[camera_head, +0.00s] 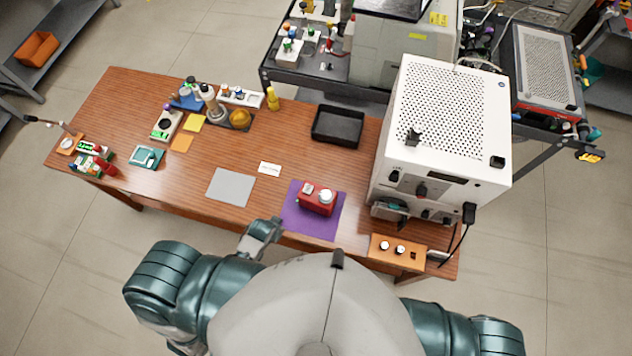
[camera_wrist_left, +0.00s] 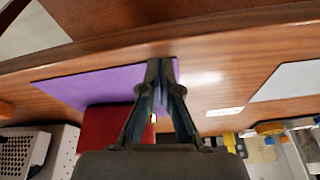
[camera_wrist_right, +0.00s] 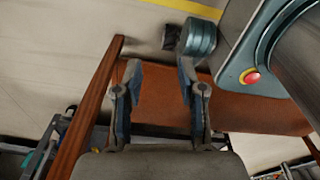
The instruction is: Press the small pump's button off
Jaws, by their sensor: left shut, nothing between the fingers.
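The small pump (camera_head: 318,199) is a red box with a round white part on top. It sits on a purple mat (camera_head: 297,222) at the table's front edge. My left gripper (camera_head: 273,224) is at the table's front edge, left of the mat and apart from the pump. In the left wrist view its fingers (camera_wrist_left: 160,75) are shut and empty in front of the purple mat (camera_wrist_left: 75,82), and the red pump (camera_wrist_left: 108,126) is partly hidden behind them. The button's state cannot be made out. My right gripper (camera_wrist_right: 159,72) is open and empty, seen only in the right wrist view.
A large white machine (camera_head: 440,125) stands right of the pump, with an orange panel (camera_head: 380,258) in front. A black tray (camera_head: 337,125) lies behind the pump. A grey pad (camera_head: 231,187) and a white label (camera_head: 269,168) lie to the left. Bottles and small items crowd the table's left part.

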